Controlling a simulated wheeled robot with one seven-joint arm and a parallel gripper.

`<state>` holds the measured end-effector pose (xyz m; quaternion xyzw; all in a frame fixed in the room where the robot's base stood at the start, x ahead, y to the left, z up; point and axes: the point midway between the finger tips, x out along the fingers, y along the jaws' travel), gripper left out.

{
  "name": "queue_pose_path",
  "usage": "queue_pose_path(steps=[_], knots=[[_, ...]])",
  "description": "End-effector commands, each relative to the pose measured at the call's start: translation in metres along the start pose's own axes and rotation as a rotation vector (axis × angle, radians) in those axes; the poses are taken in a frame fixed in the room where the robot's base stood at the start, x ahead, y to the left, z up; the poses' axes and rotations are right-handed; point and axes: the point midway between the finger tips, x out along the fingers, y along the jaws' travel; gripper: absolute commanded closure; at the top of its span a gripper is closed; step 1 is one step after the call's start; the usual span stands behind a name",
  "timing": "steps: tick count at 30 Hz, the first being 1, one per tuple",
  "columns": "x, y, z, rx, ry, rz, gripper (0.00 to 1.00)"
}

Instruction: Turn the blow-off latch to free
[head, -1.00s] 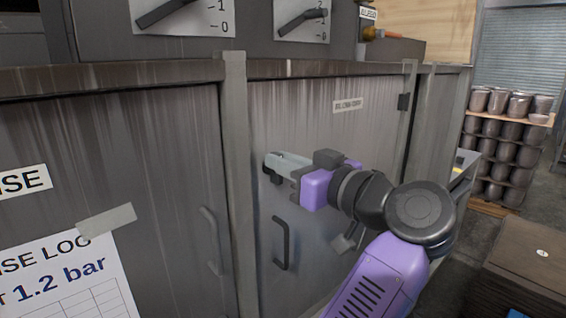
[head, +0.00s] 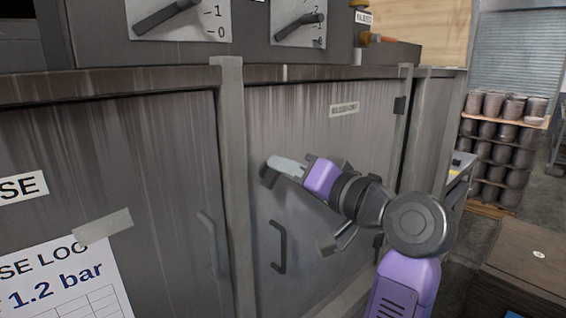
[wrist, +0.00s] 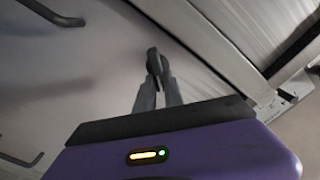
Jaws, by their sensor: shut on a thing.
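The small dark blow-off latch (head: 267,176) is on the grey metal door (head: 320,130), near its left edge and above the door handle. In the wrist view the latch (wrist: 153,62) shows as a dark lever at the fingertips. My gripper (head: 277,168) is shut on it, with the grey fingers rolled at a slant. The wrist view shows the gripper (wrist: 156,86) with its two fingers close together around the lever's near end. The fingers hide part of the latch and its pivot.
A dark door handle (head: 279,247) stands out just below the latch. A grey post (head: 232,180) runs close on the left. Pressure-log paper (head: 75,285) hangs on the left door. Stacked pots (head: 500,150) and a brown stack (head: 525,265) stand at right.

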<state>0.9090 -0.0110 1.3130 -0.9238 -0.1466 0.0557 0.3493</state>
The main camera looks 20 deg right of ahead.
Motion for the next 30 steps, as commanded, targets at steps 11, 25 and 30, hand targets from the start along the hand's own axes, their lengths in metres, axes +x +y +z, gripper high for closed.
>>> queue_pose_path(steps=[11, 25, 30], knots=[[0.0, 0.006, 0.0, 0.358, -0.001, 0.004, 1.0], [0.0, 0.012, 0.004, 0.729, 0.0, 0.003, 1.0], [0.0, 0.013, 0.005, 0.805, 0.001, 0.003, 1.0]])
